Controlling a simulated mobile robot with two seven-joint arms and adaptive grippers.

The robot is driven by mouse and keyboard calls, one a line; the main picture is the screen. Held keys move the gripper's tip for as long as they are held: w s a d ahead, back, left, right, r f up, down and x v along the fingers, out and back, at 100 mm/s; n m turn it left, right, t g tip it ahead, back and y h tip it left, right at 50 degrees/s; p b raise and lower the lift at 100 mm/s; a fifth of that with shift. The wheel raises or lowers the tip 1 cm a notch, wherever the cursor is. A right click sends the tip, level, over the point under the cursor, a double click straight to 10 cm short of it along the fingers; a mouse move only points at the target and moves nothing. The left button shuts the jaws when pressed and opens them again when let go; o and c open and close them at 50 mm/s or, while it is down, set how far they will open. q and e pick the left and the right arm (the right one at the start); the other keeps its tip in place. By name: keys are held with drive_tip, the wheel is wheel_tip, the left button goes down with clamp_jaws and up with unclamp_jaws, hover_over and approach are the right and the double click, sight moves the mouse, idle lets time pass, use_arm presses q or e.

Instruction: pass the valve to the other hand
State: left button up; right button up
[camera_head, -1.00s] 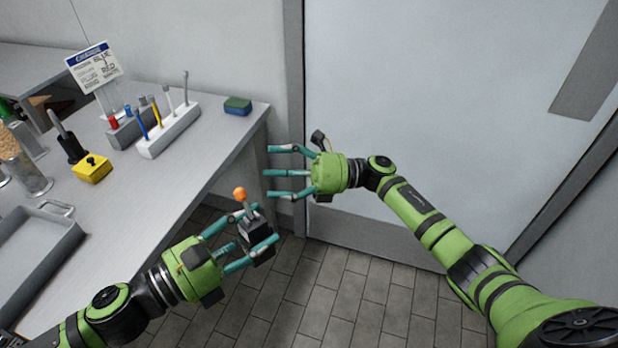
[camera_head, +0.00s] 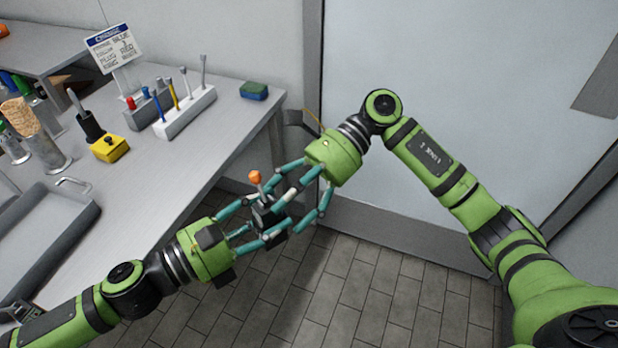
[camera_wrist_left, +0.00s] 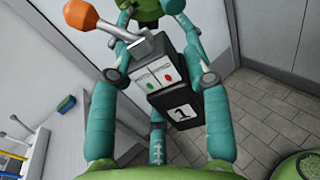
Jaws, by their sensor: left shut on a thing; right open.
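The valve (camera_head: 266,216) is a dark block with a grey lever and an orange knob on top. It is held in the air beyond the table's right edge. My left gripper (camera_head: 272,222) is shut on it from the left. In the left wrist view the valve (camera_wrist_left: 165,75) sits between the teal fingers of the left gripper (camera_wrist_left: 160,90), its lever leaning to the upper left. My right gripper (camera_head: 290,205) is open, with its fingers spread around the valve from the upper right. Overlapping fingers hide whether the right fingers touch it.
A grey table (camera_head: 215,140) fills the left, with a pen-like tool rack (camera_head: 185,112), a yellow block (camera_head: 110,148), a sponge (camera_head: 254,90) and a grey tray (camera_head: 45,245). A door (camera_head: 440,60) stands behind my arms. Floor is clear below the valve.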

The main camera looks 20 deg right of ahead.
sight(269, 219)
drive_tip(key=shift+x, duration=1.9)
drive_tip(key=c, duration=1.4)
use_arm(q)
drive_tip(key=o, duration=1.3)
use_arm(e)
drive_tip(key=shift+r, duration=0.1)
drive_tip(key=shift+c, duration=0.5)
use_arm(q)
drive_tip(key=shift+o, duration=0.2)
